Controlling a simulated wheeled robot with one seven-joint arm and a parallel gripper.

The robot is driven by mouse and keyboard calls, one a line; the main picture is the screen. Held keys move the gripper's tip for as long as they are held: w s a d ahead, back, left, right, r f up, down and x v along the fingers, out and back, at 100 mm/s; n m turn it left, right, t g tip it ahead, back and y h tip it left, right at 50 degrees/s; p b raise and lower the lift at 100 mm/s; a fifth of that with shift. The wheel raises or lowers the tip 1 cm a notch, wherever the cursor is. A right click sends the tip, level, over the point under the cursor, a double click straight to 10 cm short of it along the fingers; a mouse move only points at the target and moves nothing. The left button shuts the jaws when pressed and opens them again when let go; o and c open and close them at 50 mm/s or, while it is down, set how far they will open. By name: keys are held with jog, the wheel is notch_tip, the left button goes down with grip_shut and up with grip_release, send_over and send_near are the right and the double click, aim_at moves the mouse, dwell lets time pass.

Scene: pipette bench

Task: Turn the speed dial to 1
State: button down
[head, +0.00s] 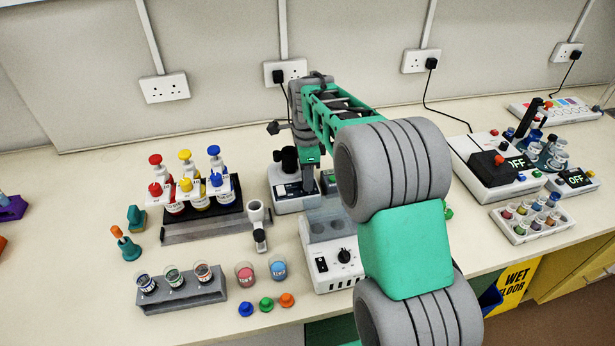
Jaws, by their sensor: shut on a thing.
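My gripper (309,184) points down at the right part of a white and grey mixer (291,204) with a black cup on top, near the middle of the bench. It is shut on what appears to be the mixer's speed dial. The dial is small and hidden by the fingers, so its setting cannot be read. A dark panel with small print shows on the mixer's front, left of the fingers.
A white box with a black knob (344,256) stands in front, partly behind my arm. A bottle rack (201,226) and tube rack (182,294) stand left. Two cups and several coloured caps lie nearby. Devices reading OFF (518,162) stand right. The back left bench is clear.

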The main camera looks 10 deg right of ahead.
jog(key=shift+r, duration=0.1)
jog(key=c, duration=1.1)
grip_release()
notch_tip(320, 180, up, 8)
jog(key=shift+f+b, duration=0.15)
jog(key=shift+b, duration=0.35)
